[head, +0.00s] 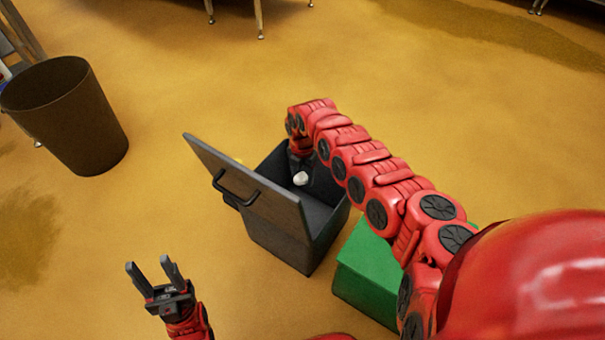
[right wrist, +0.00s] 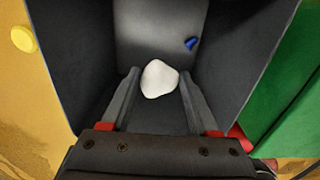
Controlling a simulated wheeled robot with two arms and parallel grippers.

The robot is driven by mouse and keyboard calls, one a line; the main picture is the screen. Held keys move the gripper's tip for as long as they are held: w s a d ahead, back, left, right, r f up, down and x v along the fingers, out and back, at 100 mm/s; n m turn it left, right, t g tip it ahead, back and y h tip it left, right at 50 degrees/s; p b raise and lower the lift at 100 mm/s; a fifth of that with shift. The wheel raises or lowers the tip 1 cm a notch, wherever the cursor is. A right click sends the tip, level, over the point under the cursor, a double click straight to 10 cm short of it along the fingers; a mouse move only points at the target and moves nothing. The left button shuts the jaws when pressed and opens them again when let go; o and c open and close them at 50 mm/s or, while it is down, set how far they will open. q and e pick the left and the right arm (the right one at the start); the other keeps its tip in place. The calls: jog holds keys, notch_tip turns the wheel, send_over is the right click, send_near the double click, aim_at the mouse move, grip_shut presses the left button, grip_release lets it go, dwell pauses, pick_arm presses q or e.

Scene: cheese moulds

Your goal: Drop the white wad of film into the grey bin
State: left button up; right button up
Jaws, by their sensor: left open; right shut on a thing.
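The white wad of film (head: 300,178) is between the fingers of my right gripper (head: 301,170), at the mouth of the grey bin (head: 270,241). The right wrist view shows the wad (right wrist: 159,79) between both fingertips of the right gripper (right wrist: 160,85), with the bin's inner walls (right wrist: 78,60) around it. The bin's lid (head: 245,180), with a black handle, stands open on the left side. My left gripper (head: 153,279) is open and empty, to the left of the bin and nearer to me.
A green box (head: 368,275) stands close to the bin's right side. A dark brown round bin (head: 70,120) stands at the far left. A small blue thing (right wrist: 191,43) lies inside the grey bin. A yellow round thing (right wrist: 24,39) is outside it.

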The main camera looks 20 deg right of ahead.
aim_at(303, 175)
jog(key=o, duration=1.4)
jog(key=shift+r, duration=0.1)
notch_tip(303, 175, up, 17)
jog(key=p, duration=0.6)
jog(key=shift+r, duration=0.15)
